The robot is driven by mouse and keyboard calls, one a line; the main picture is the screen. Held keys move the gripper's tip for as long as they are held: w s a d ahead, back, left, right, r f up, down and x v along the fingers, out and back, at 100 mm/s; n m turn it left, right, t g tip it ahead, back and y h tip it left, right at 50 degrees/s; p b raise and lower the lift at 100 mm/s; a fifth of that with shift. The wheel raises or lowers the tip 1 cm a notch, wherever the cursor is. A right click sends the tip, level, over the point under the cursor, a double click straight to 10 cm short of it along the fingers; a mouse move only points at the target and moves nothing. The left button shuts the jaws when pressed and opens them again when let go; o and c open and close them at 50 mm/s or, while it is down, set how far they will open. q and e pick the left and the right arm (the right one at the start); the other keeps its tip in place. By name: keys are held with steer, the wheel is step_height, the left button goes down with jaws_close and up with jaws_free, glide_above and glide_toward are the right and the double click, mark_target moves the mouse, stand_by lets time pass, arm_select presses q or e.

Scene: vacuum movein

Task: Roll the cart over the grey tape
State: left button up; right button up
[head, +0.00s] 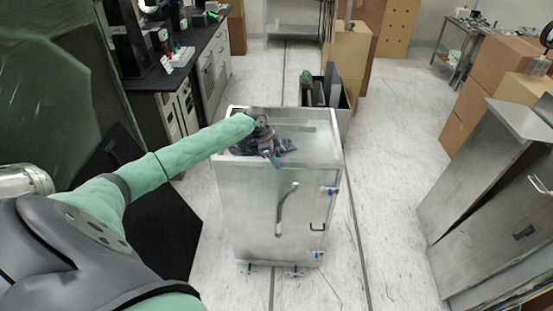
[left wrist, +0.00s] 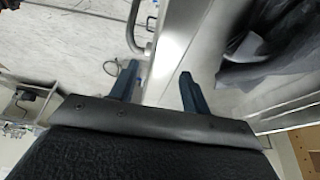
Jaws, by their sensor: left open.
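The cart (head: 265,210) is a metal cabinet with a door handle and small casters, standing upright on the floor in the middle of the head view. My left arm reaches over to its top. My left gripper (head: 272,158) is at the near top edge of the cart. In the left wrist view the two blue fingers (left wrist: 158,90) are apart, with the cart's metal edge (left wrist: 177,45) showing between and beyond them; I cannot tell whether they touch it. A long dark grey strip (head: 355,235), perhaps the grey tape, runs along the floor right of the cart. My right gripper is not seen.
A dark crumpled bundle (left wrist: 270,45) lies on the cart top. An open bin (head: 345,105) with upright items stands behind the cart. Black counters (head: 195,50) line the left. Metal cabinets (head: 480,165) and cardboard boxes (head: 505,65) stand right. Floor (head: 395,130) between is clear.

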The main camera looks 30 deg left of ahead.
arm_select(q)
steer(key=shift+a+r, duration=0.2)
steer(key=shift+r, duration=0.15)
steer(key=b+v, duration=0.2)
steer(key=v, duration=0.3)
steer(key=shift+s+r+b, duration=0.15)
steer(key=shift+r+b, duration=0.15)
steer(key=shift+b, duration=0.1)
steer(key=shift+s+a+r, duration=0.1)
steer(key=shift+a+r, duration=0.05)
steer(key=shift+r, duration=0.4)
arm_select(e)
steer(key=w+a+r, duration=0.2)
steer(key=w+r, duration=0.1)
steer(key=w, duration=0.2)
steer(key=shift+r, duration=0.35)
arm_select(q)
steer(key=shift+f, duration=0.1)
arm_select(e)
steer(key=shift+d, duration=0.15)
